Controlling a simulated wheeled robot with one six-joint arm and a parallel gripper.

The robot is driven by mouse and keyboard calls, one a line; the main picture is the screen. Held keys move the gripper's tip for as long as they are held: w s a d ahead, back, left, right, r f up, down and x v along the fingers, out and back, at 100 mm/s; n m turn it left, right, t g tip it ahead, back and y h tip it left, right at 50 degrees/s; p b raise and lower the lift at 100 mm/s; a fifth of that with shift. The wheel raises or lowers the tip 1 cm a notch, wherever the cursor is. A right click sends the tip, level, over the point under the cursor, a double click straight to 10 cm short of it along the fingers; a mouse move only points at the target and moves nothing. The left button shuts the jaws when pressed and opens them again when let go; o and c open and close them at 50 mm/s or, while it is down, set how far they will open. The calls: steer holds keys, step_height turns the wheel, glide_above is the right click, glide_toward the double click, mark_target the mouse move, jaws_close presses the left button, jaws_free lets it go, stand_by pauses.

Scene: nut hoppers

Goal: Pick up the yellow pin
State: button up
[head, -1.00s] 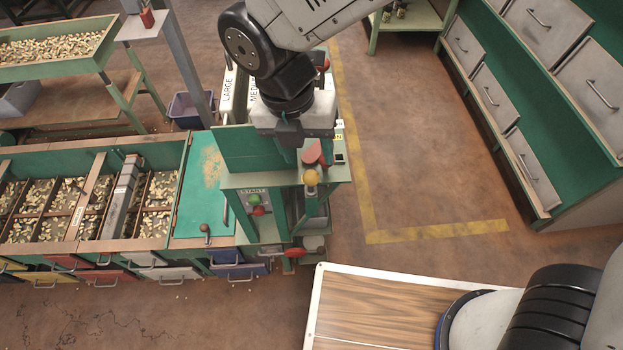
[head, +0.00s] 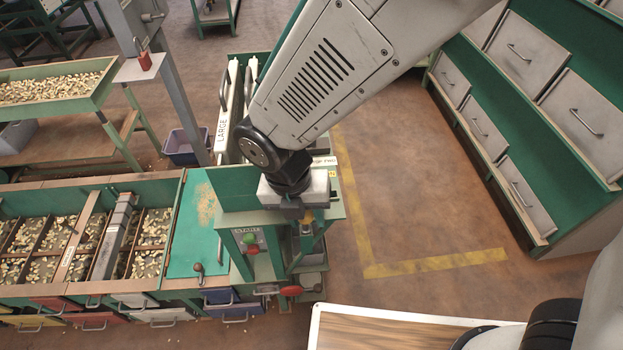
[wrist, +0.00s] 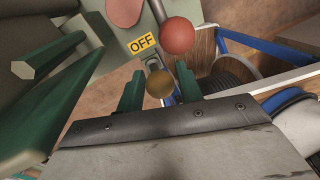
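The yellow pin shows as a dull yellow ball (wrist: 159,84) in the wrist view, on a small metal mount below the OFF label (wrist: 142,43). My gripper (wrist: 158,80) has its two green fingers apart, one on each side of the ball in the picture. Small gaps seem to remain, and I cannot tell whether the ball is fully between the fingers in depth. In the head view the yellow pin (head: 307,216) is partly hidden under my gripper (head: 297,213), at the top of the green machine stand (head: 330,207).
A red ball (wrist: 176,36) sits close beyond the yellow pin. Green machine plates (wrist: 60,60) stand at the left of the wrist view. Green and red buttons (head: 250,244) are on the stand's front. Nut hoppers (head: 185,215) lie to the left; open floor (head: 410,190) is right.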

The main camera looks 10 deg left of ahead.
steer(key=c, duration=0.6)
steer(key=shift+o, duration=0.2)
step_height(320, 180, up, 10)
stand_by(0.4)
